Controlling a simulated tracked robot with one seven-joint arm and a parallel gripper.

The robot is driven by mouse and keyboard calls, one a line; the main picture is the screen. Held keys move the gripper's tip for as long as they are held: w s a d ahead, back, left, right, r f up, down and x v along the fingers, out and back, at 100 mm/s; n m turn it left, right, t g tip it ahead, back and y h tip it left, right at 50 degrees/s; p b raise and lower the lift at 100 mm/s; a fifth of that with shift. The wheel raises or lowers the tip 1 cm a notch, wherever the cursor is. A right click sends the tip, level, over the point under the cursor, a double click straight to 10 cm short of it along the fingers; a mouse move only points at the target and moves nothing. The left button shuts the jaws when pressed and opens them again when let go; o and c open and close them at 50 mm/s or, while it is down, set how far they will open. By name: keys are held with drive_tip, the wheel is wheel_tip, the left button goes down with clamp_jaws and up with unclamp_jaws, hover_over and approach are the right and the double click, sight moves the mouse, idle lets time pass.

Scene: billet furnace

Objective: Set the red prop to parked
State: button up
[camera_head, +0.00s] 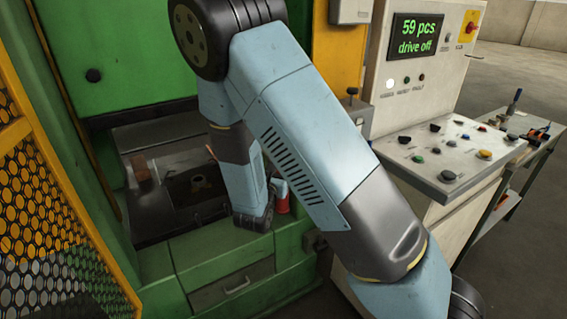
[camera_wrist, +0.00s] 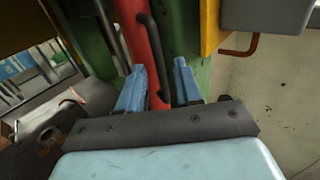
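The red prop (camera_wrist: 143,42) stands as a red upright bar in the wrist view, with a dark bent handle (camera_wrist: 155,55) along its right side. My gripper (camera_wrist: 160,82) has its two blue fingers apart, one on each side of the prop's lower visible part and the handle. A gap shows between the handle and the right finger. I cannot tell whether the left finger touches the prop. In the head view, only a small red piece, apparently of the prop (camera_head: 281,196), shows beside my wrist.
The green press frame (camera_head: 130,50) surrounds the work area, with a yellow mesh guard (camera_head: 40,215) at left. A control panel (camera_head: 450,150) with buttons stands at right, under a display (camera_head: 416,38) reading "59 pcs drive off". A drawer (camera_head: 232,288) sits below.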

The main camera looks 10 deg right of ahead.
drive_tip(key=v, duration=0.7)
drive_tip(key=shift+s, duration=0.3)
drive_tip(key=shift+r, duration=0.1)
drive_tip(key=s+d+r+m+g+h, duration=0.1)
drive_tip(key=s+d+r+m+g, duration=0.2)
drive_tip(key=d+r+m+g, duration=0.25)
drive_tip(key=s+d+r+m+g+h, duration=0.15)
drive_tip(key=s+d+m+g, duration=0.25)
drive_tip(key=d+m, duration=0.4)
drive_tip(key=s+d+r+m+g+h, duration=0.1)
drive_tip(key=s+d+r+m+g, duration=0.3)
drive_tip(key=d, duration=0.4)
drive_tip(key=s+a+r+m+t+y, duration=0.2)
drive_tip(key=s+r+m+y, duration=0.9)
drive_tip(key=r+m, duration=0.2)
drive_tip(key=shift+s+m+t, duration=0.15)
drive_tip(key=shift+m+t, duration=0.2)
